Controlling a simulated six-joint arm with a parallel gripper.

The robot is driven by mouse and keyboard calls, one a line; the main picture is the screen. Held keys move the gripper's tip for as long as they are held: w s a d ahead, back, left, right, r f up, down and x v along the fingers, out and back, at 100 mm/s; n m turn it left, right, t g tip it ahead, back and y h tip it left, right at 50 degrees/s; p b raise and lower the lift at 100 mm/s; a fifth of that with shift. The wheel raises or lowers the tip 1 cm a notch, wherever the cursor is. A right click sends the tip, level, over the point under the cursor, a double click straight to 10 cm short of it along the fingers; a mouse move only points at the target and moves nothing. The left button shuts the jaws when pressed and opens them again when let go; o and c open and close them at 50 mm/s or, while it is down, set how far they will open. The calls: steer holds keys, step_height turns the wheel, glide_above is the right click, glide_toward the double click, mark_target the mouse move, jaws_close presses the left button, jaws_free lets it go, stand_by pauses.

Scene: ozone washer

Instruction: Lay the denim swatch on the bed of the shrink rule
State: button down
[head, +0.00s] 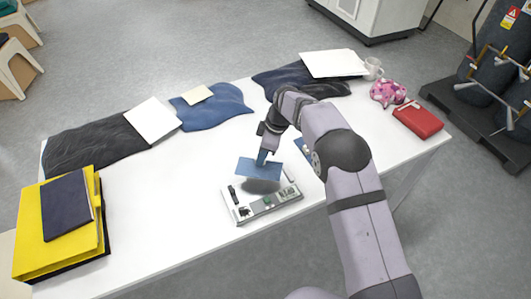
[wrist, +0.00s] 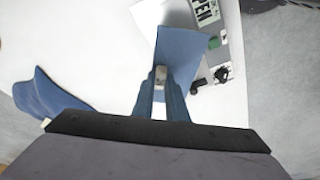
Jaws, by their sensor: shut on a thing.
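The denim swatch (head: 250,166) is a flat blue piece held by my gripper (head: 263,157). It appears to hang over the shrink rule (head: 272,207), a pale flat device with a grey bed and small black and green parts, with a dark patch beneath the swatch. In the wrist view, my gripper (wrist: 161,78) is shut on the near part of the swatch (wrist: 178,50). The shrink rule (wrist: 223,52) shows beside and beyond the swatch's right edge. The swatch hides part of the bed, and I cannot tell the exact gap between them.
A yellow binder with a dark notebook (head: 67,205) lies at the table's left end. Folded dark and blue fabrics (head: 215,108) with papers line the back. A mug, a pink patterned item (head: 388,93) and a red case (head: 418,120) are at right. The table's left middle is clear.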

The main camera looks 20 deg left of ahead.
steer(key=n, duration=0.2)
steer(key=n+g, duration=0.1)
steer(key=shift+s+n, duration=0.25)
steer(key=shift+n, duration=0.05)
steer(key=n+h, duration=0.1)
steer(key=n, duration=0.2)
steer(key=shift+s+n+g, duration=0.1)
steer(key=shift+n+g, duration=0.2)
steer(key=shift+f+b, duration=2.85)
steer(key=shift+f, duration=0.95)
steer(key=c, duration=1.7)
jaws_free()
